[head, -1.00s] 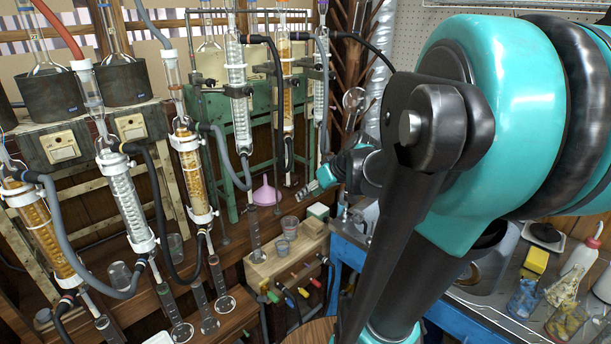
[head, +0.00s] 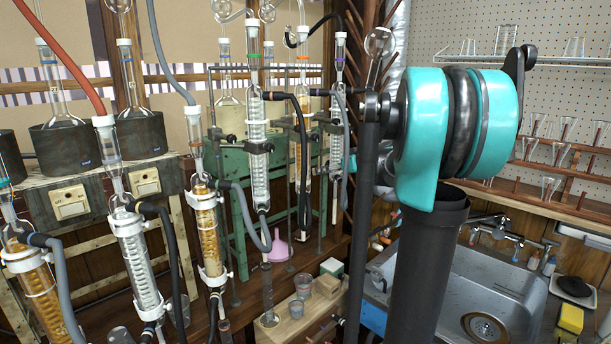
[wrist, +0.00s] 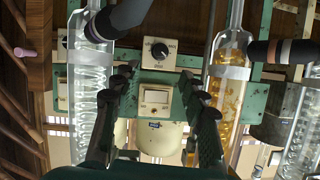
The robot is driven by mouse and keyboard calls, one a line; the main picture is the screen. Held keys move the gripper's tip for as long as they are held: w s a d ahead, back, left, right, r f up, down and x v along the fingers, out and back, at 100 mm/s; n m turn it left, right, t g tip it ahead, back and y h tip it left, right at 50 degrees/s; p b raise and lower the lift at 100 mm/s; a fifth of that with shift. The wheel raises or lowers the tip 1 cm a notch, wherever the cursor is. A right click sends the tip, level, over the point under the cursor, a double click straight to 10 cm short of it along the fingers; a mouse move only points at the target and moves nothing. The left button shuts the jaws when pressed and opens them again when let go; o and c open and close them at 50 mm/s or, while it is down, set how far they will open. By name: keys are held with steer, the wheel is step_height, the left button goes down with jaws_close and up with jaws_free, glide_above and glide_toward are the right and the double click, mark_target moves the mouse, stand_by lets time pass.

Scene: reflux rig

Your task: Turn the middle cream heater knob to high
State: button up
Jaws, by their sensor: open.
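In the wrist view a round dark knob (wrist: 159,50) sits on a cream plate fixed to the green frame, with a cream rocker switch (wrist: 157,95) on the plate below it in the picture. A cream heater (wrist: 158,136) with a blue label shows lower down. My gripper (wrist: 157,80) is open and empty; its dark fingers stand apart, either side of the switch plate, and the knob shows beyond the tips. I cannot read the knob's setting surely. In the head view a cream heater (head: 228,118) stands on the green frame; my arm mostly hides the gripper.
A clear coiled condenser (wrist: 90,90) and an amber-filled column (wrist: 228,85) flank the fingers closely in the wrist view, with dark hoses. A second dark knob (wrist: 65,42) is partly hidden at left. In the head view the sink (head: 485,320) lies at the right.

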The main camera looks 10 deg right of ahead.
steer(key=x, duration=1)
steer(key=shift+s+f, duration=0.1)
